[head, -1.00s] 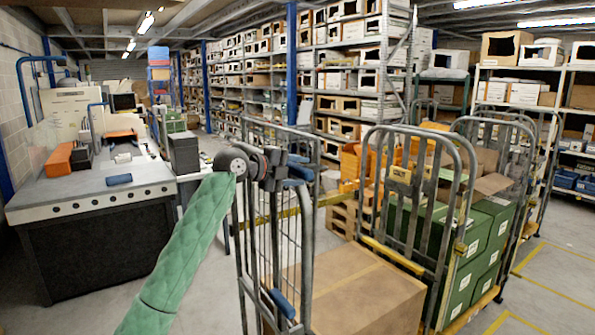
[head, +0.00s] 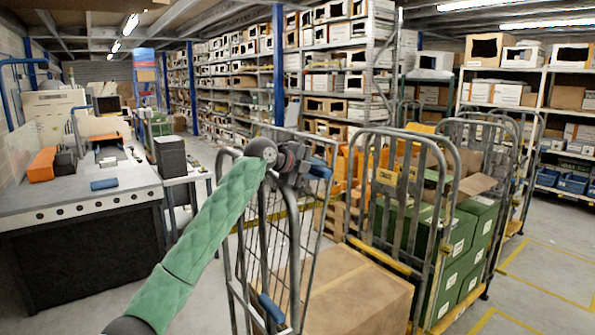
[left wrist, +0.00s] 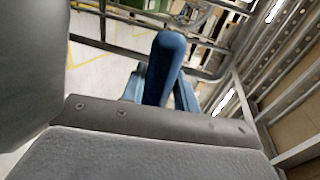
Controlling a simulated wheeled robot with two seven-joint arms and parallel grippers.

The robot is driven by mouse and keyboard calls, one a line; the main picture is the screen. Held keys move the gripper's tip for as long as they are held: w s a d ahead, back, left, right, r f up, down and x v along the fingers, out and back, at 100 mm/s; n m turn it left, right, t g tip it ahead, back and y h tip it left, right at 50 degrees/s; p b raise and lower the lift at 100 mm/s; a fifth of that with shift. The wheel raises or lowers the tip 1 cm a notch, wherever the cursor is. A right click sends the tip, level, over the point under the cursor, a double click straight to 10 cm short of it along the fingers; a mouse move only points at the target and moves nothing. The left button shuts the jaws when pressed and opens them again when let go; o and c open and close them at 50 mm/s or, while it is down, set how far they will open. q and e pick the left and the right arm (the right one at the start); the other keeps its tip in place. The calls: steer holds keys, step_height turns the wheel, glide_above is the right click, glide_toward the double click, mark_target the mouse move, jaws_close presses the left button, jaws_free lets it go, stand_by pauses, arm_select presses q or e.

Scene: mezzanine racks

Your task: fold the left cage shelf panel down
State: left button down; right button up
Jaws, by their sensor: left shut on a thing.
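The left cage (head: 235,250) stands in front of me with its wire shelf panel (head: 305,215) raised and leaning to the right, over a large cardboard box (head: 360,290). My left gripper (head: 316,168) is at the panel's top. It is shut on a dark blue grip, which shows between the lighter blue fingers in the left wrist view (left wrist: 165,65). In the head view the fingers and the grip are too small to separate clearly. Another blue piece (head: 271,307) is low on the cage.
A second cage (head: 440,165) with green boxes (head: 465,240) stands close on the right. A grey workbench (head: 80,200) is on the left, with a dark grey box (head: 170,157) on a small table beyond it. Bare floor lies between bench and cage.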

steer(key=s+d+f+p, duration=0.1)
steer(key=s+d+f, duration=0.1)
steer(key=s+f, duration=0.1)
arm_select(q)
steer(key=w+d+f+y, duration=0.1)
steer(key=w+d+f, duration=0.2)
steer(key=w+d, duration=0.3)
steer(key=w+d+f+g+y, duration=0.1)
steer(key=w+d+f, duration=0.2)
steer(key=w+d, duration=0.3)
steer(key=d, duration=0.5)
steer(key=shift+w+d+f+g, duration=0.25)
steer(key=shift+w+f+g, duration=0.05)
steer(key=shift+w, duration=0.1)
steer(key=c, duration=1.2)
jaws_free()
steer(key=shift+o, duration=0.2)
steer(key=b+v, duration=0.4)
steer(key=v, duration=0.4)
arm_select(e)
steer(key=w+a+r, duration=0.4)
steer(key=r, duration=0.4)
steer(key=shift+w+r, duration=0.15)
steer(key=shift+w, duration=0.25)
arm_select(q)
steer(key=shift+d, duration=0.1)
